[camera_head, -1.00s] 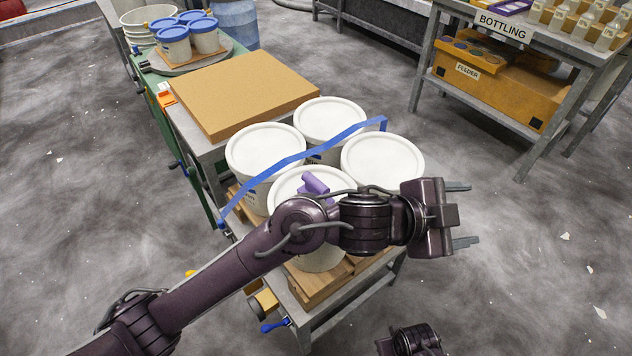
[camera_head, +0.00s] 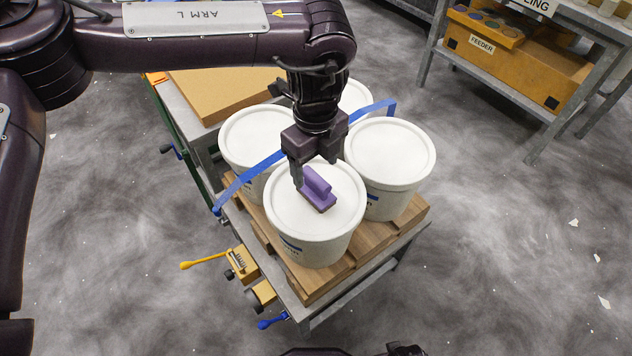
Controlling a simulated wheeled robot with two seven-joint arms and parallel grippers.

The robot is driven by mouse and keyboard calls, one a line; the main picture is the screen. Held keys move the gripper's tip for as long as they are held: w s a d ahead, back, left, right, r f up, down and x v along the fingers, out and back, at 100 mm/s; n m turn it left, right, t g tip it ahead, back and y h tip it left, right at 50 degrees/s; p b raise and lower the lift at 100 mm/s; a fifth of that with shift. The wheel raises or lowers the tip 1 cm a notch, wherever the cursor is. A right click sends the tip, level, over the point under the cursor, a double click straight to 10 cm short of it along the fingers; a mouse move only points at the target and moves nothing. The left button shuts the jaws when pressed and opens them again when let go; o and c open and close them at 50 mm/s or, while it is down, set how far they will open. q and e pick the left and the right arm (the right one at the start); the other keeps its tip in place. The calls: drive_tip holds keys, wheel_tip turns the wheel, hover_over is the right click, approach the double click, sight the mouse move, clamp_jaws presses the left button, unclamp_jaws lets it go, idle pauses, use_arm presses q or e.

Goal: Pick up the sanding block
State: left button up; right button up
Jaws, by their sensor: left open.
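The purple sanding block (camera_head: 317,190) lies on the white lid of the front pail (camera_head: 312,232), with its raised grip upward. My left gripper (camera_head: 317,170) points down from above, close over the block's far side. It is open, with one finger showing at the block's left; the other is mostly hidden. I cannot tell whether the fingers touch the block. Nothing is held. My right gripper is not in view; only dark parts of my body show at the bottom edge.
More white pails (camera_head: 389,165) stand close around on a wooden pallet (camera_head: 402,219). A blue strap (camera_head: 236,190) crosses between them. A cardboard sheet (camera_head: 215,93) lies behind. Yellow (camera_head: 202,260) and blue (camera_head: 272,321) levers stick out at the table's front left.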

sight(316, 186)
use_arm(q)
wheel_tip(316, 186, down, 8)
drive_tip(key=shift+r, duration=0.25)
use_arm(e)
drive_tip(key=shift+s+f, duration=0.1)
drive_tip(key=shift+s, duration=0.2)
use_arm(q)
drive_tip(key=c, duration=1.1)
drive_tip(key=shift+r, duration=0.15)
wheel_tip(316, 186, up, 20)
drive_tip(key=shift+f+p, duration=0.1)
drive_tip(key=shift+p, duration=0.6)
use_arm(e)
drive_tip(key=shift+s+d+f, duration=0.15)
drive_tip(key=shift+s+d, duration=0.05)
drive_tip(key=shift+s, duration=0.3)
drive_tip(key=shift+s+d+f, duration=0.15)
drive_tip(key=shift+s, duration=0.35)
